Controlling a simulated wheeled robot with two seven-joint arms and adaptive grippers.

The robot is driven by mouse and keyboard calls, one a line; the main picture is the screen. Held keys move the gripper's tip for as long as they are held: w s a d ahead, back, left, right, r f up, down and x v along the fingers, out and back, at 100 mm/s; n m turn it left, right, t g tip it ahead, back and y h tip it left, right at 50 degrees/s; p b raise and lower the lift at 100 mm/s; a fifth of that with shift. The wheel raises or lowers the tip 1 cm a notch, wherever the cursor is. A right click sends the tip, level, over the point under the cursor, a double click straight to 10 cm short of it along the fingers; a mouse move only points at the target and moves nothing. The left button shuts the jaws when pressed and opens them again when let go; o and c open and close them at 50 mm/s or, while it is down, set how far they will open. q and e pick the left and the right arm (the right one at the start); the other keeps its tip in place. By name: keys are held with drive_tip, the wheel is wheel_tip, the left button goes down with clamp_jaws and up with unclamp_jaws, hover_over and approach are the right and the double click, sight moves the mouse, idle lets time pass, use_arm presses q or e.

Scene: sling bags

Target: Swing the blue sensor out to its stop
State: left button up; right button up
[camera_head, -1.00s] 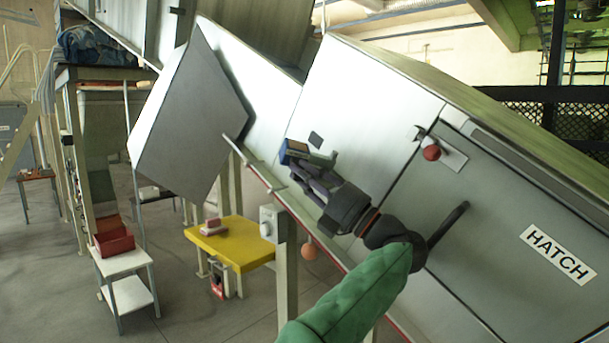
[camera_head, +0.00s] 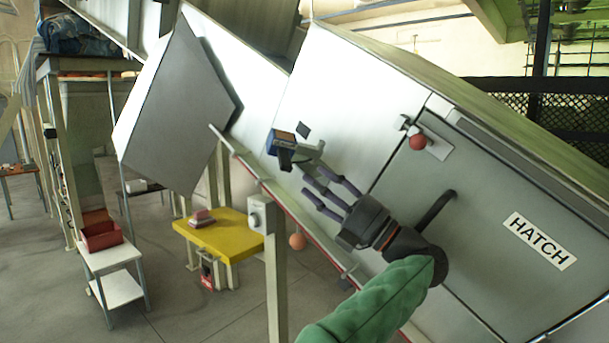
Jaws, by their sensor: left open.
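The blue sensor (camera_head: 281,144) is a small blue block with a dark underside. It sits on a grey bracket (camera_head: 311,152) at the lower left of the white sloping housing (camera_head: 345,90). My left gripper (camera_head: 311,182) is open and empty, just below and right of the sensor. Its fingers point up and left toward the sensor, with a visible gap between them and the blue block. The fingertips lie close to the bracket in the picture; I cannot tell whether they touch it. My right gripper is not in view.
A hatch panel (camera_head: 470,205) with a dark handle (camera_head: 434,211) and a red knob (camera_head: 417,142) lies right of the gripper. A long rail (camera_head: 245,163) runs along the housing's lower edge. A post with a grey box (camera_head: 261,214) and a yellow table (camera_head: 225,236) stand below left.

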use_arm(q)
drive_tip(key=shift+s+d+f, duration=0.15)
drive_tip(key=shift+d, duration=0.05)
drive_tip(key=r+t+h, duration=0.1)
drive_tip(key=t, duration=0.1)
drive_tip(key=n+t+h, duration=0.3)
drive_tip(key=t+h, duration=0.7)
drive_tip(key=h, duration=0.4)
approach(287, 168)
drive_tip(key=w+r, duration=0.1)
drive_tip(key=shift+n+g, duration=0.3)
drive_tip(key=p+x, duration=0.3)
drive_tip(key=x, duration=0.7)
drive_tip(key=shift+p, duration=0.3)
drive_tip(key=shift+w+a+r+p, duration=0.25)
drive_tip(key=shift+w+p, duration=0.05)
drive_tip(key=shift+w, duration=0.3)
